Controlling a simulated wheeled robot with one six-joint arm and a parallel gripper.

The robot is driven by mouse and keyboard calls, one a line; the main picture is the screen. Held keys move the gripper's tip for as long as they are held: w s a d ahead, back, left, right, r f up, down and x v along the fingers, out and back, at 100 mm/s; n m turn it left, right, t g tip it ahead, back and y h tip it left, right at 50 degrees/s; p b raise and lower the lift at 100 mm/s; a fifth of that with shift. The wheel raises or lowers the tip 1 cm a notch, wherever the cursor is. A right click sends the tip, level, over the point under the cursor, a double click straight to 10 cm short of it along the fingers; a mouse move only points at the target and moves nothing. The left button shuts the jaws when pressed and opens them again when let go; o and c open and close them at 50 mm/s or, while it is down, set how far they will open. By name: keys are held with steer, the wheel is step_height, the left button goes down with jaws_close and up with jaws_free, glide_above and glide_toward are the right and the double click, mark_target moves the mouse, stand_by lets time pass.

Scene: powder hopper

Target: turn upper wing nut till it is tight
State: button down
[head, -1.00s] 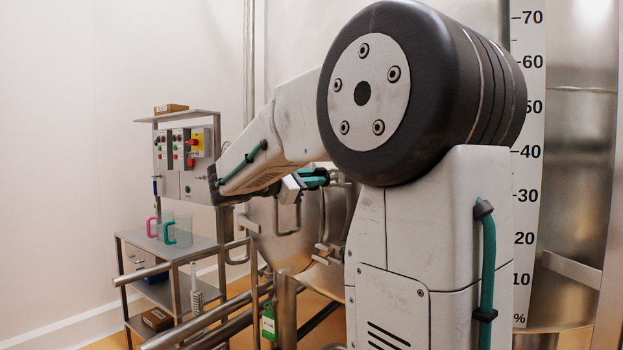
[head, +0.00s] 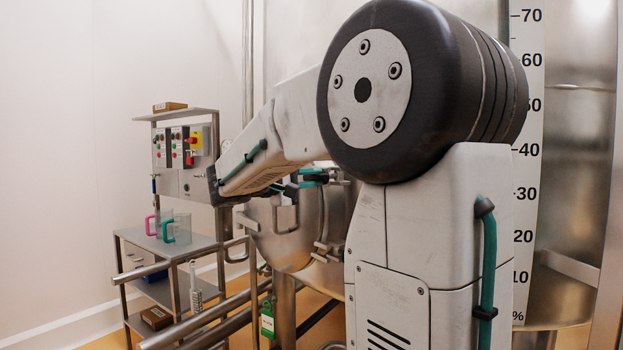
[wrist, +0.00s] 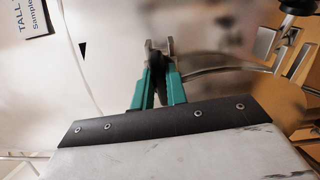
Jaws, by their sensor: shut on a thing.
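In the wrist view my gripper (wrist: 158,75) has two teal fingers close together, shut on the upper wing nut (wrist: 170,46). Only a small grey metal part of the nut shows at and beyond the fingertips; a dark part lies between the fingers. In the head view the teal fingers of my gripper (head: 315,178) show small below my forearm, at the upper side of the steel hopper (head: 285,240). The nut itself cannot be made out there, and its thread and seat are hidden, so I cannot tell how tight it is.
Steel clamp hardware (head: 322,250) sits lower on the hopper. Steel rails (head: 205,322) run in front at the lower left. A trolley (head: 170,245) with jugs and a control box (head: 182,148) stand at the left. My arm hides part of the hopper.

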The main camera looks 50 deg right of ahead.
steer(key=shift+m, duration=0.6)
steer(key=c, duration=1.4)
jaws_free()
steer(key=v, duration=0.8)
steer(key=shift+f, duration=0.1)
